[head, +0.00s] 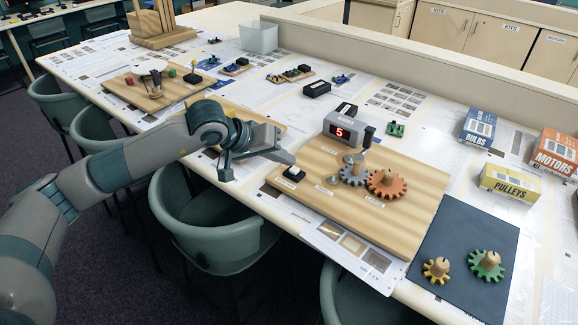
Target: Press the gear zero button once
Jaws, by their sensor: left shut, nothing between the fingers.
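The gear zero button (293,174) is a small black block with a light top, at the left front of the wooden gear board (400,218). A grey display (345,132) at the back of the board shows a red 5. A grey gear (354,175) and an orange gear (386,184) sit beside each other on the board. My left gripper (284,157) is shut and empty, with its tip just behind and left of the button in the picture. I see a gap between tip and button; the height is hard to judge. My right gripper is out of view.
A dark mat (462,245) at the right holds a yellow gear (436,269) and a green gear (487,264). Boxes labelled Bulbs (478,128), Motors (556,150) and Pulleys (509,182) stand at the back right. Green chairs (215,222) line the table's front edge.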

